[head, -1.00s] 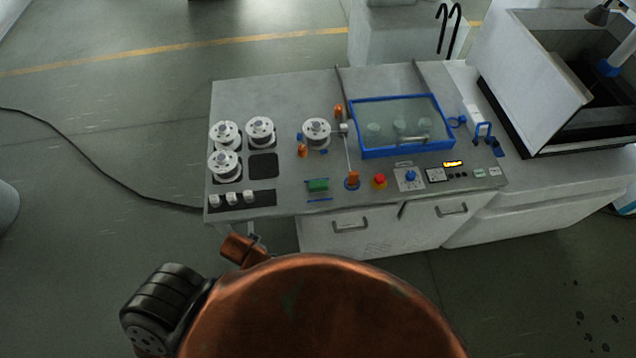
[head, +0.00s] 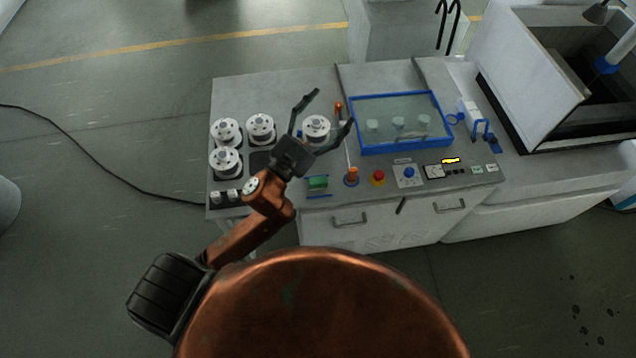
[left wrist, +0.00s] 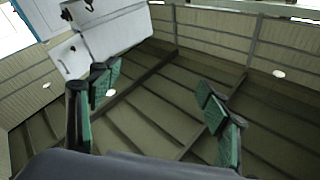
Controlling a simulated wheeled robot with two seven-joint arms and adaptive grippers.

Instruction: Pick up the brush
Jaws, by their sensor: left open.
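My left gripper (head: 331,110) is open and empty, over the left-middle part of the grey worktop (head: 240,92) in the head view. Its two dark fingers are spread around the area of a white spool (head: 317,126), seemingly above it. In the left wrist view the spread fingers (left wrist: 158,85) have green pads, with nothing between them. My right gripper is not in view.
Several white spools (head: 226,162) stand at the left. A blue-framed clear cover (head: 400,148), a red button (head: 378,177) and an orange-tipped lever (head: 351,174) are to the right. An open white machine tub (head: 530,60) stands at the far right.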

